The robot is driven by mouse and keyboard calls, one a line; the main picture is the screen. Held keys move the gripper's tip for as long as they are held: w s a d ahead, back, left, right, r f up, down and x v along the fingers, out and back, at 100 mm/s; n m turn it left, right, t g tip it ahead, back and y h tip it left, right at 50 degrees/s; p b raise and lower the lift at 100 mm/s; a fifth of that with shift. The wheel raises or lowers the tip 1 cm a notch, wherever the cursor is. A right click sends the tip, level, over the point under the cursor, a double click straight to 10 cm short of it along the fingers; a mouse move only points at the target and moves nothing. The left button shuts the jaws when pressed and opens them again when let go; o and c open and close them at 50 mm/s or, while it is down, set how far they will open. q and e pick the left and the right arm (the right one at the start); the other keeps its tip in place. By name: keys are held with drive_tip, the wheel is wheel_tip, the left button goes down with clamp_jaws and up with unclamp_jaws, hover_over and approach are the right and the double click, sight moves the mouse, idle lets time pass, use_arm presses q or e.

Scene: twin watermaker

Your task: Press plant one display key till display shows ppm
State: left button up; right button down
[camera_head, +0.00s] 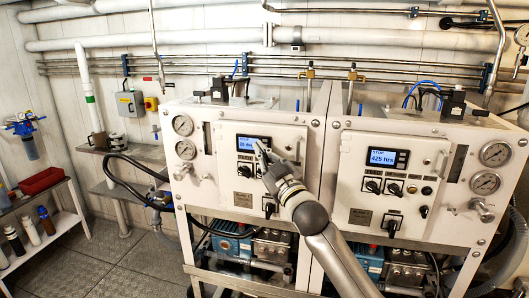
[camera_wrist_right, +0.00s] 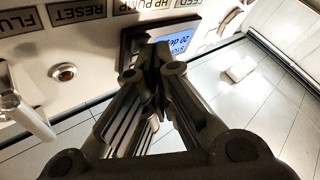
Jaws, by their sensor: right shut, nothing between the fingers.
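The left plant panel (camera_head: 228,188) is white, with a small blue display (camera_head: 249,143) near its top. The display reads STOP and what looks like 20 deg. It also shows in the right wrist view (camera_wrist_right: 180,42), partly covered by my fingers. My right gripper (camera_head: 262,150) is shut and empty, with its tips at the right part of the display in the head view. The fingertips show in the right wrist view (camera_wrist_right: 153,62). They hide the display keys, and I cannot tell whether they touch. My left gripper is not in view.
The right plant panel (camera_head: 400,185) has its own display (camera_head: 388,158), reading STOP and 425 hrs. Black switches (camera_head: 245,171) sit below the left display. Gauges (camera_head: 183,125) stand to its left. Pipes run above, and a shelf with bottles (camera_head: 30,230) is far left.

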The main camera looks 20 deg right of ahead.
drive_tip(key=shift+w, duration=0.1)
idle(0.5)
drive_tip(key=shift+s+a, duration=0.35)
drive_tip(key=shift+s, duration=0.35)
drive_tip(key=shift+a, duration=0.1)
drive_tip(key=shift+s+a+p, duration=0.4)
drive_tip(key=shift+s+a, duration=0.3)
drive_tip(key=shift+s, duration=0.35)
drive_tip(key=shift+s+a+p, duration=0.35)
drive_tip(key=shift+s+a, duration=0.3)
drive_tip(key=shift+s, duration=0.35)
drive_tip(key=shift+f, duration=0.1)
